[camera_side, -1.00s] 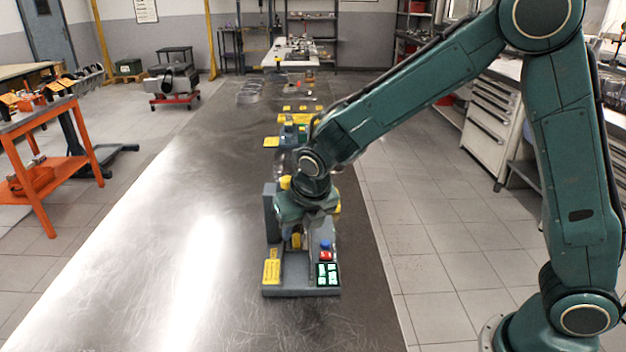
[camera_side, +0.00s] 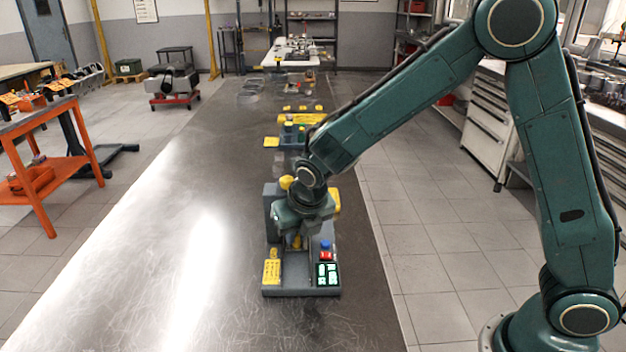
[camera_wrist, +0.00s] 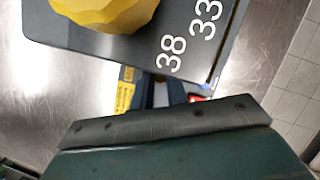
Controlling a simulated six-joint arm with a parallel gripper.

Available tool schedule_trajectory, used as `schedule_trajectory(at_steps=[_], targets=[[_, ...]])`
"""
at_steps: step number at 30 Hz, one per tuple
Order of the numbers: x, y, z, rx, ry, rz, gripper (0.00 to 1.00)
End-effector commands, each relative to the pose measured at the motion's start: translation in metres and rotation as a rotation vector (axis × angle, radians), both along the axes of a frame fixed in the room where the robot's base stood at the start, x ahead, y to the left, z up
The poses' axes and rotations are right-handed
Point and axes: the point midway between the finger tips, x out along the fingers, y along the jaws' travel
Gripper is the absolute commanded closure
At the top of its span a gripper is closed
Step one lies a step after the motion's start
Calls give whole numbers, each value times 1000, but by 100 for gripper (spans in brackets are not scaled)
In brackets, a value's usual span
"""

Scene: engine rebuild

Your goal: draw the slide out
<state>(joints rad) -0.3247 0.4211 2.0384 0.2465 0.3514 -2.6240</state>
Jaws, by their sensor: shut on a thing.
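A small grey fixture (camera_side: 297,291) stands on the metal bench in the side view, with an upright grey block (camera_side: 269,208) at its left. My gripper (camera_side: 300,238) is low over the fixture, its fingers mostly hidden by its own body. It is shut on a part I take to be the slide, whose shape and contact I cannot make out. In the wrist view, a grey plate marked 38 and 33 (camera_wrist: 235,45) and a yellow knob (camera_wrist: 110,12) lie ahead of my gripper (camera_wrist: 160,98).
The fixture carries a yellow label (camera_side: 271,272), a red block with a blue top (camera_side: 326,252) and a green-marked panel (camera_side: 327,274). A similar yellow and blue station (camera_side: 290,132) stands farther back. The bench to the left (camera_side: 170,250) is clear.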

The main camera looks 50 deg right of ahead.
Motion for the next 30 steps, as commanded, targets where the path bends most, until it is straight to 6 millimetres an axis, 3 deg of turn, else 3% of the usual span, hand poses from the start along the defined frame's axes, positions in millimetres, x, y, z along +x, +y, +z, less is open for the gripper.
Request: schedule_trajectory(at_steps=[7,21,30], targets=[[-9,11,0,0,1,3,100],[-58,60,1,2,0,5,100],[-67,68,1,3,1,4,100]])
